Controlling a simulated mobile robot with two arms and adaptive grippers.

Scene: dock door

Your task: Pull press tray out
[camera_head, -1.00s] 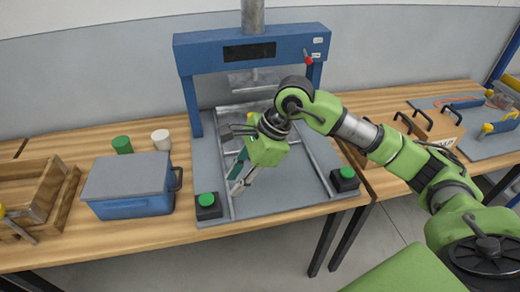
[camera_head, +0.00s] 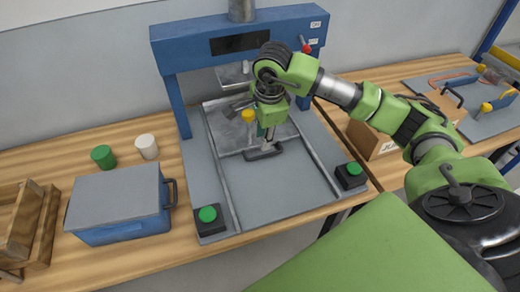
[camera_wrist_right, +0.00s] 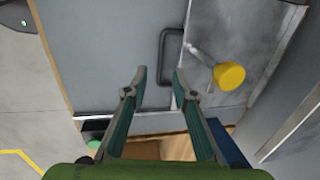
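The press tray (camera_head: 228,142) is a grey metal plate under the blue press (camera_head: 190,50); the tray also shows in the right wrist view (camera_wrist_right: 215,30). A dark U-shaped handle (camera_head: 262,154) sticks out from its front edge. A yellow-topped part (camera_head: 248,116) stands on the tray. My right gripper (camera_head: 268,138) points down at the handle. In the right wrist view its fingers (camera_wrist_right: 159,75) are spread, with the handle bar (camera_wrist_right: 163,60) lying between the tips in the picture. I cannot tell the height gap. My left gripper is not in view.
Green buttons (camera_head: 208,214) and (camera_head: 351,169) sit at the front corners of the grey press base (camera_head: 280,205), which is clear in front of the tray. A blue box (camera_head: 120,232), two small cups and a wooden crate (camera_head: 22,225) stand left. A cardboard box (camera_head: 372,140) is right.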

